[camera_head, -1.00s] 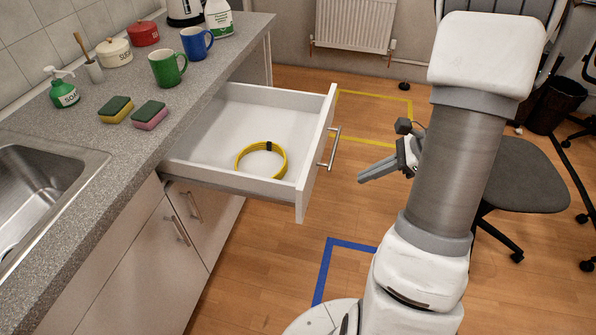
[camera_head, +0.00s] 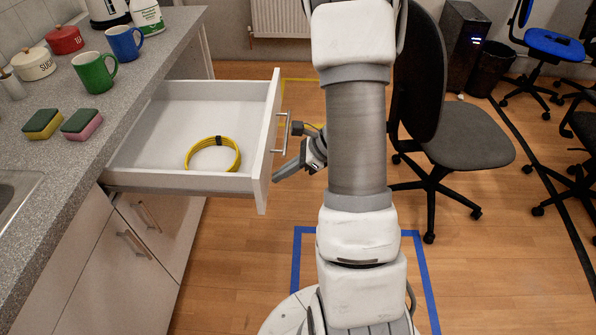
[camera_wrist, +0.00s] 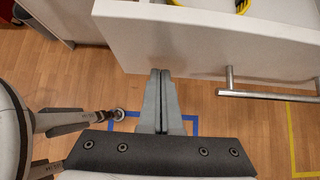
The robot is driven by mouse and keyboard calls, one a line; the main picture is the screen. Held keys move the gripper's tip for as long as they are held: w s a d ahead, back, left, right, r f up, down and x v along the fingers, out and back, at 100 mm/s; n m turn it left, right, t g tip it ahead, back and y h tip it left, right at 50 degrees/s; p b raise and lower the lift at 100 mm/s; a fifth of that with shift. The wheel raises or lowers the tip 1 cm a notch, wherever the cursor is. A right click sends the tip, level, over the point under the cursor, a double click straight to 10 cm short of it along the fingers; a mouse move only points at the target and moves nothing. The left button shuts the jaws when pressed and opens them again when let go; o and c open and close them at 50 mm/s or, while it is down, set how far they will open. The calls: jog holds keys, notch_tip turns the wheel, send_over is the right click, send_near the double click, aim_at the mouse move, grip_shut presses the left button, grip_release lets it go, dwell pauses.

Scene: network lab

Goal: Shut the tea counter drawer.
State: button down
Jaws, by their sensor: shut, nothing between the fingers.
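The tea counter drawer (camera_head: 188,182) is pulled well out from the counter in the head view. It is white and holds a coiled yellow cable (camera_head: 213,152). Its front has a metal bar handle (camera_head: 281,133), which also shows at the right in the wrist view (camera_wrist: 268,94). My gripper (camera_head: 276,178) is shut and empty, just outside the drawer front near its lower edge. In the wrist view my shut fingers (camera_wrist: 160,74) point at the drawer front (camera_wrist: 205,42), left of the handle. I cannot tell whether the fingertips touch it.
The grey counter (camera_head: 90,131) carries a green mug (camera_head: 95,73), a blue mug (camera_head: 123,43), two sponges and pots. A black office chair (camera_head: 455,138) stands right of my arm. Wooden floor with blue tape (camera_head: 297,258) is clear in front of the cabinet.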

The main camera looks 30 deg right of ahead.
jog(key=shift+w+a, duration=0.3)
jog(key=shift+a, duration=0.2)
jog(key=w+a+p, duration=0.1)
jog(key=w+a, duration=0.6)
jog(key=a, duration=0.4)
jog(key=w+a, duration=0.8)
jog(key=a, duration=0.3)
jog(key=w+a+p, duration=0.1)
jog(key=w+a, duration=0.6)
jog(key=a, duration=0.4)
jog(key=shift+w+a+p, duration=0.25)
jog(key=shift+w+p, duration=0.05)
jog(key=shift+w+a+r, duration=0.1)
jog(key=shift+w+a, duration=0.15)
jog(key=shift+a, duration=0.1)
jog(key=shift+a+r, duration=0.1)
